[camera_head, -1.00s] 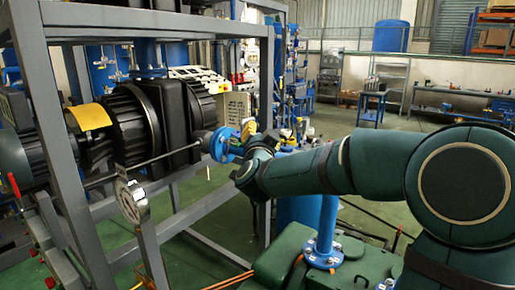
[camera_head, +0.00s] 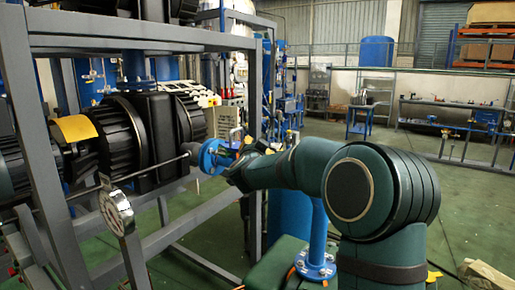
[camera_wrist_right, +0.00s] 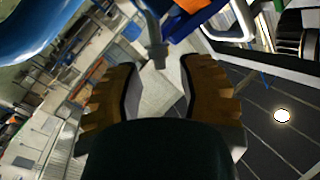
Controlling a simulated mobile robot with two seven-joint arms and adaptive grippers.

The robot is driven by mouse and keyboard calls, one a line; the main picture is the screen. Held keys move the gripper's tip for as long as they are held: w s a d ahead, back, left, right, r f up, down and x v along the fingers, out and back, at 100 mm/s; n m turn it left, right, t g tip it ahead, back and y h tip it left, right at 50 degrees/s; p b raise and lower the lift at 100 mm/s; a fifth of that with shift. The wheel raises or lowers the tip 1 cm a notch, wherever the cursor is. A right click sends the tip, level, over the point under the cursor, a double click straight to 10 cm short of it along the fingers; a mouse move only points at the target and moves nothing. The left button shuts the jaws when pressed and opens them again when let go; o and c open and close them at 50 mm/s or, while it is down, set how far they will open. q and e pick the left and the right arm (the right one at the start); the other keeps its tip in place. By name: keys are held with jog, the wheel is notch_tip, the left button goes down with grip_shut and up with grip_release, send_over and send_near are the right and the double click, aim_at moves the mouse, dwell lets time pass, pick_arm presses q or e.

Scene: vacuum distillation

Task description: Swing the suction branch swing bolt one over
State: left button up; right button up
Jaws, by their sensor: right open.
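The suction branch ends in a blue round flange (camera_head: 210,157) in the head view, on the pump side of the grey frame. My right gripper (camera_head: 242,158) is just right of this flange; its fingers are hard to make out there. In the right wrist view my right gripper (camera_wrist_right: 157,78) is open, with its two brown ridged fingers apart. A grey bolt-like rod with a wider end (camera_wrist_right: 157,55), probably the swing bolt, shows between the fingertips. I cannot tell whether either finger touches it. An orange part (camera_wrist_right: 192,5) and blue metal lie above it. My left gripper is out of view.
The grey steel frame (camera_head: 43,110) stands close at the left, with a black ribbed pump (camera_head: 125,135) inside it. A round dial gauge (camera_head: 117,212) is at its front. A blue upright pipe (camera_head: 318,235) stands below my right arm. Open green floor lies to the right.

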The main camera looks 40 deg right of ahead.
jog(key=shift+x, duration=1.35)
jog(key=shift+o, duration=0.3)
